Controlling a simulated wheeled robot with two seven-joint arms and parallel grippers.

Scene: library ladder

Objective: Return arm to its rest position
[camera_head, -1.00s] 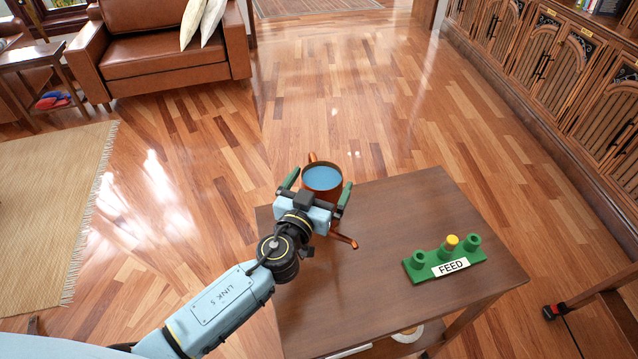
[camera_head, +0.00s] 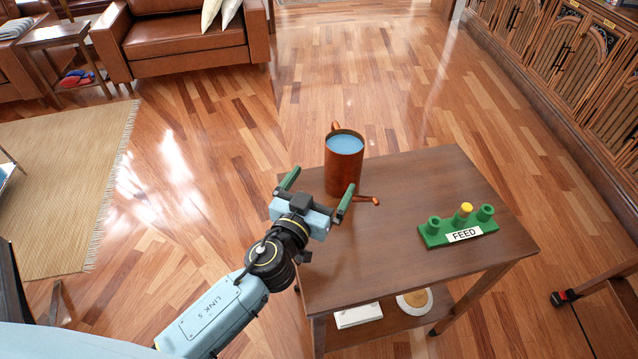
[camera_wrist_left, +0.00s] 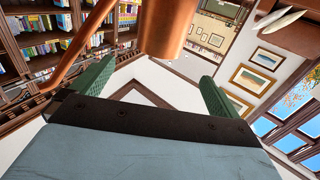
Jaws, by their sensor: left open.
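My left gripper (camera_head: 318,191) is open and empty, with its green fingers spread. It is in front of and to the left of a copper watering can (camera_head: 343,168). The can stands upright on the dark wooden table (camera_head: 410,200), filled with blue water, its spout pointing right and its handle at the back. In the left wrist view the can (camera_wrist_left: 165,25) and its spout rise just beyond the open green fingers, and nothing is between them. My right gripper is not in view.
A green holder labelled FEED (camera_head: 460,228) with a yellow-topped piece stands on the table's right side. The lower shelf holds a white box (camera_head: 358,315) and a round item (camera_head: 414,301). A brown sofa (camera_head: 190,35) stands far back. Floor left of the table is clear.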

